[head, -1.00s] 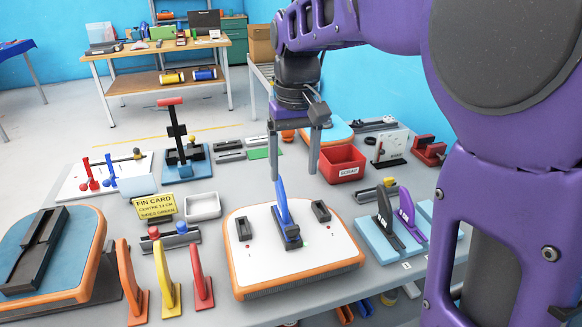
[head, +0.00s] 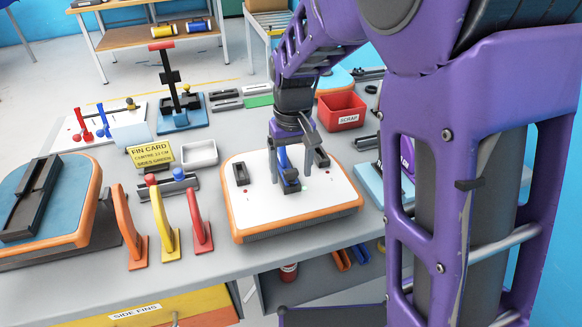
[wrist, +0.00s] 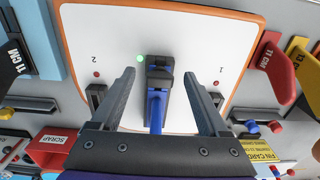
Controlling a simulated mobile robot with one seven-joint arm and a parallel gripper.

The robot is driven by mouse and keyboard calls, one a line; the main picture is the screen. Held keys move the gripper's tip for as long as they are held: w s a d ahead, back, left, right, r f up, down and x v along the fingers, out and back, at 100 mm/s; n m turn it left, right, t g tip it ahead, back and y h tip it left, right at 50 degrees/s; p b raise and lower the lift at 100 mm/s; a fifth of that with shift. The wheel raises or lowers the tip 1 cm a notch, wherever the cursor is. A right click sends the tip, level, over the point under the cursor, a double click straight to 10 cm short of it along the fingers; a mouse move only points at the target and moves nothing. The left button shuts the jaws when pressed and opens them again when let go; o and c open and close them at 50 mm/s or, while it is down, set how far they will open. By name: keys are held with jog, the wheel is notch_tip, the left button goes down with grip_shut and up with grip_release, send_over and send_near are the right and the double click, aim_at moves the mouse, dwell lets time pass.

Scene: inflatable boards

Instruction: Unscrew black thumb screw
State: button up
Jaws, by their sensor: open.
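A white board with an orange rim (head: 262,209) lies on the table. A blue fin (wrist: 156,108) stands in the black centre fin box (wrist: 159,68) of this board; the box also shows in the head view (head: 290,187). I cannot make out a separate black thumb screw; it may blend into the black box. My gripper (wrist: 158,74) is open and empty, pointing down over the board, with one finger on each side of the blue fin. In the head view my gripper (head: 290,168) partly hides the fin.
Black side boxes (wrist: 96,95) (wrist: 217,99) flank the centre, with red lights; a green light (wrist: 140,58) glows by the centre box. Orange, yellow and red fins (head: 200,222) stand at left. A red scrap bin (head: 341,110) is behind; a blue fin stand (head: 372,185) is right.

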jog(key=shift+f, duration=0.1)
grip_shut()
jog(key=c, duration=0.7)
grip_release()
grip_shut()
jog(key=n, duration=0.3)
jog(key=shift+n, duration=0.3)
jog(key=shift+n, duration=1.7)
